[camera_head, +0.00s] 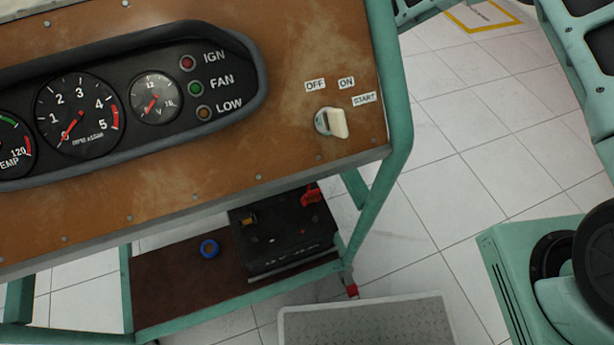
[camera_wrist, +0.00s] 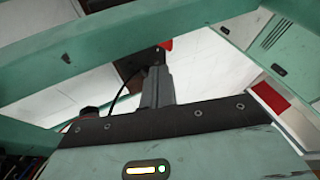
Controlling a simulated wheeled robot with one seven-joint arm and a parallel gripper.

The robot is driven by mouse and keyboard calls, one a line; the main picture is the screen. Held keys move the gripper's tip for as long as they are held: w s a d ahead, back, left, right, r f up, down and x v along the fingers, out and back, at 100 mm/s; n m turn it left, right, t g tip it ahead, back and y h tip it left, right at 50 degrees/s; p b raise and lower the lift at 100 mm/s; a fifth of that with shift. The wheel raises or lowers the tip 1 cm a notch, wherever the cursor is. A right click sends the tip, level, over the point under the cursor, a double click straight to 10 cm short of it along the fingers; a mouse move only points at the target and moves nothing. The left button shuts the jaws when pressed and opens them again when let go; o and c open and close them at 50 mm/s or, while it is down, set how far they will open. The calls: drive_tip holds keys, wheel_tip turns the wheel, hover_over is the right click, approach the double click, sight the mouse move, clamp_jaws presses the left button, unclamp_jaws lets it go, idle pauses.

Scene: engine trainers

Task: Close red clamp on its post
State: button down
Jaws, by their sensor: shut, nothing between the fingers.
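The red clamp (camera_head: 311,196) is small at the back right of the black battery (camera_head: 285,240) in the head view. The battery stands on the lower shelf (camera_head: 180,290) under the brown gauge panel. I cannot tell whether the clamp is open, or how it sits on its post. My gripper (camera_wrist: 158,52) shows in the wrist view, its grey fingers shut and empty. A bit of red (camera_wrist: 166,45) shows beside the fingertips, partly hidden; I cannot tell whether it is the clamp or whether they touch. My gripper is not visible in the head view.
The gauge panel (camera_head: 300,130) overhangs the shelf. A green frame post (camera_head: 397,90) stands at its right. A grey treaded plate (camera_head: 370,325) is in front. A green bar (camera_wrist: 100,75) crosses the wrist view near the fingers.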

drive_tip(key=x, duration=1)
drive_tip(key=shift+s, duration=0.1)
idle(0.3)
